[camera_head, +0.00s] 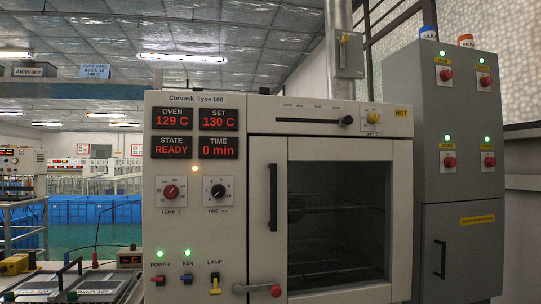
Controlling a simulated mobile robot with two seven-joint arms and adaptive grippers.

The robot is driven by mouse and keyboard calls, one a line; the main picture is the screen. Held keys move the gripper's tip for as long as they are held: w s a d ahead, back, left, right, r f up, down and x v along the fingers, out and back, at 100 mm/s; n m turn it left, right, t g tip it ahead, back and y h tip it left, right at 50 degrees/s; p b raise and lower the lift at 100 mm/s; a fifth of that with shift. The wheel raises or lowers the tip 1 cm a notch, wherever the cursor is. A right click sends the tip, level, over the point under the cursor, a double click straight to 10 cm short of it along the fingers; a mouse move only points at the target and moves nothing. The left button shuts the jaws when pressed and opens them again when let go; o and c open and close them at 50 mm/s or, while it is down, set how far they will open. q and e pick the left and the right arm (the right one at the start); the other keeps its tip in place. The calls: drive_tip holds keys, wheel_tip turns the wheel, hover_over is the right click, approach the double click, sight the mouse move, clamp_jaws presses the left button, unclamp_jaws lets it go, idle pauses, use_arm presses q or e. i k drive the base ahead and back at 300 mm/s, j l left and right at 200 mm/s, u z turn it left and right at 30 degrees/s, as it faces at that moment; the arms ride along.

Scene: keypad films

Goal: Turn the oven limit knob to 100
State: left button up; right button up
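The oven (266,130) fills the middle of the view, with a light grey front and a windowed door. A small yellow knob (373,116) sits on its upper right panel, above a label that seems to read LIMIT C. The knob's scale and pointer are too small to read. The oven display (170,119) reads 129 C, and the set display (218,119) reads 130 C. The state reads READY and the time 0 min. Neither of my grippers is in view.
A slider with a black handle (346,120) lies just left of the yellow knob. A red temperature knob (171,191) and a black time knob (217,191) sit lower left. The door handle (273,197) and a red-ended lever (276,290) stick out. A grey cabinet (455,160) stands right.

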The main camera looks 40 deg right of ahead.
sight(372, 118)
drive_tip(key=z, duration=2.15)
